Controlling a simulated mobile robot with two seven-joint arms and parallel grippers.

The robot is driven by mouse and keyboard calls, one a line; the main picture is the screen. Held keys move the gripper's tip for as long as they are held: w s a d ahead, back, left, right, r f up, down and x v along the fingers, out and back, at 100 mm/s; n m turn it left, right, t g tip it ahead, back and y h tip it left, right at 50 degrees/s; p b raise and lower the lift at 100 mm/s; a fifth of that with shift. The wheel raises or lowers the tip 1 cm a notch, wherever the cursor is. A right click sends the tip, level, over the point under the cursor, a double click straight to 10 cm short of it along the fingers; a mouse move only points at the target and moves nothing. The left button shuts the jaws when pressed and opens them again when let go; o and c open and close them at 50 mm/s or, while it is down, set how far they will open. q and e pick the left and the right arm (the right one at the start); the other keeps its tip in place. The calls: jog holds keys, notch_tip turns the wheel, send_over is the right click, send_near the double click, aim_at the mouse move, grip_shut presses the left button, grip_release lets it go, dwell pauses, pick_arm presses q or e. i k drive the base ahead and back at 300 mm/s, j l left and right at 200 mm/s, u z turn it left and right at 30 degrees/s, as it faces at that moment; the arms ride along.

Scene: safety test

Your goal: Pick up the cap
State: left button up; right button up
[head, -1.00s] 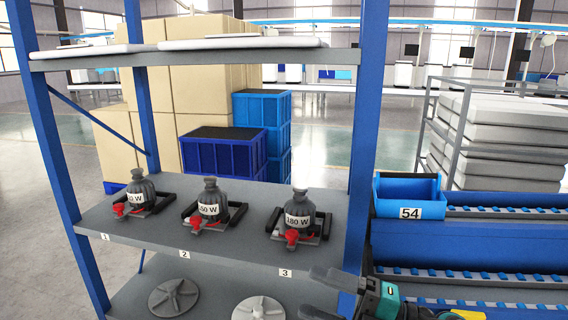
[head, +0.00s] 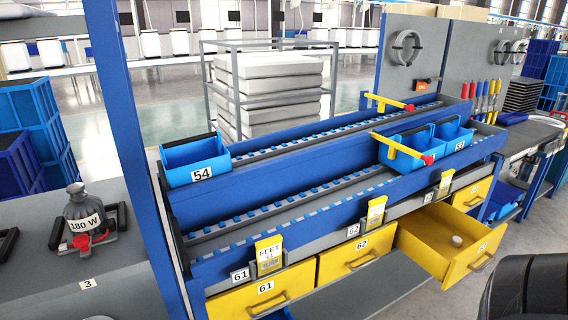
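A small pale round piece (head: 456,240), which looks like a cap, lies inside the open yellow drawer (head: 420,250) at the lower right. It is too small to make out in detail. Neither of my grippers shows. A dark rounded shape cuts into the lower right corner, and I cannot tell what it is.
Closed yellow drawers (head: 345,257) sit left of the open one, under the blue roller rack (head: 300,160). A blue bin marked 54 (head: 196,160) and yellow-handled clamps (head: 402,150) are on the rack. A grey 180 W unit (head: 84,210) stands on the left shelf.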

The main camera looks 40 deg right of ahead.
aim_at(456, 240)
jog(key=z, duration=2.6)
jog(key=i+l+u, duration=0.45)
jog(key=i+l, duration=0.1)
